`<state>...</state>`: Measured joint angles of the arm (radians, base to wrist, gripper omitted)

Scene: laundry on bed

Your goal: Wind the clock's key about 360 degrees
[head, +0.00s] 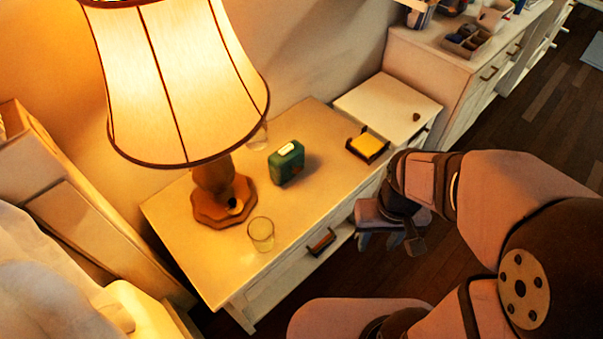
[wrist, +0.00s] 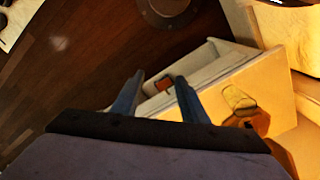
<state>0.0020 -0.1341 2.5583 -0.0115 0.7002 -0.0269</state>
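The clock (head: 286,162) looks like a small green box with a pale panel on top. It stands upright on the nightstand (head: 322,182), behind the glass. I cannot make out its key, and the clock does not show in the wrist view. My gripper (head: 380,240) is in front of the nightstand's right part, off the tabletop and well apart from the clock. In the wrist view my gripper (wrist: 155,85) has its two fingers spread with nothing held between them. The floor and nightstand front show beyond them.
A lit lamp (head: 185,85) stands left of the clock, its wide shade overhanging the tabletop. A clear glass (head: 261,235) stands near the front edge. A dark holder with yellow notes (head: 370,145) lies right of the clock. A drawer handle (head: 321,241) sticks out in front.

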